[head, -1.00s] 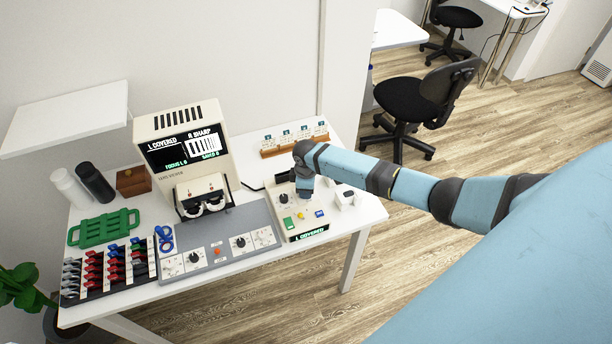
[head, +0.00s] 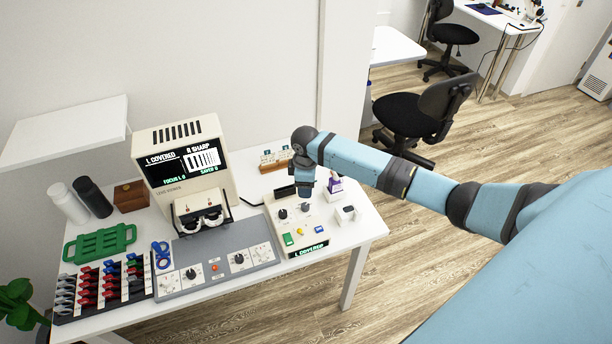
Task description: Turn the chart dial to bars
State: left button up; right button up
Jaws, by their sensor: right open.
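The cream control box (head: 297,230) on the right of the table carries two black dials, a left one (head: 283,213) and a right one (head: 305,207). Their labels are too small to read, so I cannot tell which is the chart dial. My right gripper (head: 305,194) points down just above the right dial; I see no clear contact. Its fingers are small and partly hidden by its body; it is open. The tester's screen (head: 184,163) reads "L COVERED", "R SHARP", and shows vertical bars at right. My left gripper is out of view.
A grey panel (head: 215,262) with more dials lies left of the box. A small white device (head: 348,214) and a purple-and-white bottle (head: 335,187) stand close to its right. A wooden rack (head: 272,166) is behind. A green tray (head: 98,243) lies far left.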

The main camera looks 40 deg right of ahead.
jog(key=shift+r, duration=2.1)
jog(key=s+a+f+m+t+y, duration=0.1)
jog(key=s+a+f+m+t, duration=0.15)
jog(key=s+a, duration=1.25)
jog(key=s+d+r+m+t, duration=0.1)
jog(key=s+d+r+m, duration=0.15)
jog(key=s, duration=0.65)
jog(key=s+d+r+m, duration=0.2)
jog(key=s+r+m, duration=0.15)
jog(key=s, duration=0.55)
jog(key=w+a+f+t+y, duration=0.1)
jog(key=w+a+f+t, duration=0.2)
jog(key=f, duration=0.3)
jog(key=w+a+f+n+t+y, duration=0.1)
jog(key=w+a+f+t, duration=0.1)
jog(key=f, duration=0.4)
jog(key=shift+w+a+f+t, duration=0.4)
jog(key=shift+a+t, duration=0.1)
jog(key=shift+t, duration=0.75)
